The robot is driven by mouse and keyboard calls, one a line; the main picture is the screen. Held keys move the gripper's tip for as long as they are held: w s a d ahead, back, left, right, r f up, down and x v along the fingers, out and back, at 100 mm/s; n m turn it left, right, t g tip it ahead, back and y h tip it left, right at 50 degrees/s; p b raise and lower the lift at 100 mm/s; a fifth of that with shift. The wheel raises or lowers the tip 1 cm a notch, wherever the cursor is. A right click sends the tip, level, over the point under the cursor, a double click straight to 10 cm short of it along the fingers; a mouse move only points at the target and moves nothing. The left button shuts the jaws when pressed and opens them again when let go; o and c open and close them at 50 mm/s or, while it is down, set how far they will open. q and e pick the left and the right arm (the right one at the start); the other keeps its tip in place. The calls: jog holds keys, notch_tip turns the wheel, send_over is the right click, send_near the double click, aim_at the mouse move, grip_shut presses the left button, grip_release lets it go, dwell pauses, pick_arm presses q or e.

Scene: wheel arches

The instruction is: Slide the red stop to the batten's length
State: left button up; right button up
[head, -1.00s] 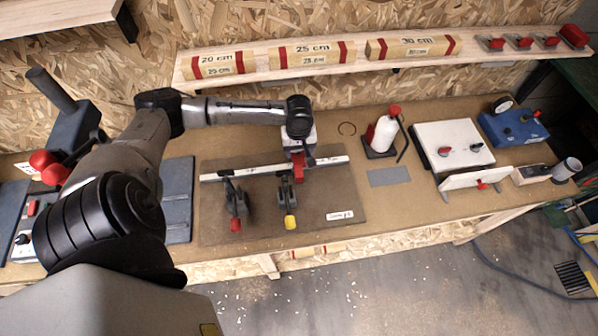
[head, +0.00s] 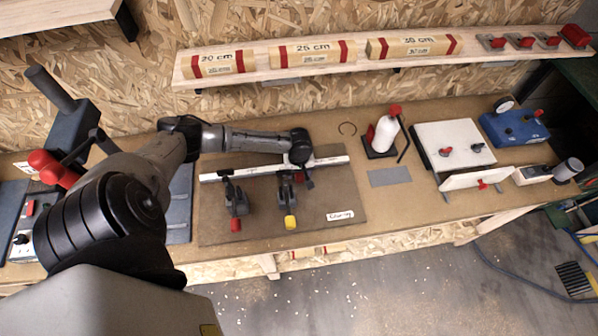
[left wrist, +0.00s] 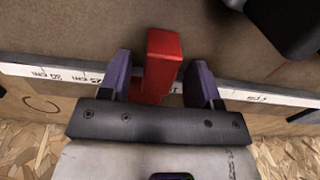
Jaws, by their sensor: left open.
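The red stop (left wrist: 160,68) stands on a white rail (left wrist: 75,73) with a printed scale. In the left wrist view it sits between the 25 mark on its left and a mark that looks like 15 on its right. My left gripper (left wrist: 162,85) is open, one purple finger on each side of the stop, with narrow gaps showing. Shelf blocks read 20 cm (head: 222,63), 25 cm (head: 312,53) and 30 cm (head: 411,46). My right gripper is out of view.
Two clamps, one red-tipped (head: 235,205) and one yellow-tipped (head: 288,203), stand in front of the rail on a brown board (head: 330,190). A red-ended piece (head: 318,250) shows below the bench edge.

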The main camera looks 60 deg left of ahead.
pick_arm(q)
jog(key=shift+f, duration=0.2)
grip_shut()
dwell(0.6)
